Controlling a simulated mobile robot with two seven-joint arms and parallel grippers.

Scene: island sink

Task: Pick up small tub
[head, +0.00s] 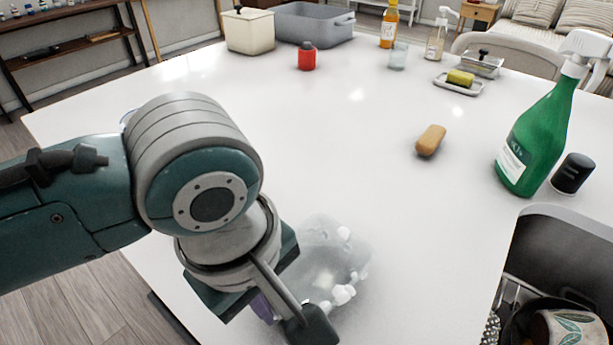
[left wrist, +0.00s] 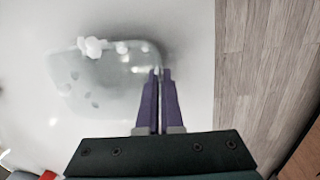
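The small tub is a clear, see-through vessel with white suds on its rim and wall. In the head view the tub (head: 318,268) is at the near edge of the white counter, partly hidden by my left gripper (head: 264,306). In the left wrist view the tub (left wrist: 90,82) lies left of the fingers. My left gripper (left wrist: 159,72) has its purple fingers nearly together, with the tub's right wall edge between their tips. Whether the tub touches the counter is hard to tell. My right gripper is not in view.
A red bottle (head: 307,59), cream canister (head: 249,32) and grey basin (head: 312,24) are at the back. The counter's middle is clear.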

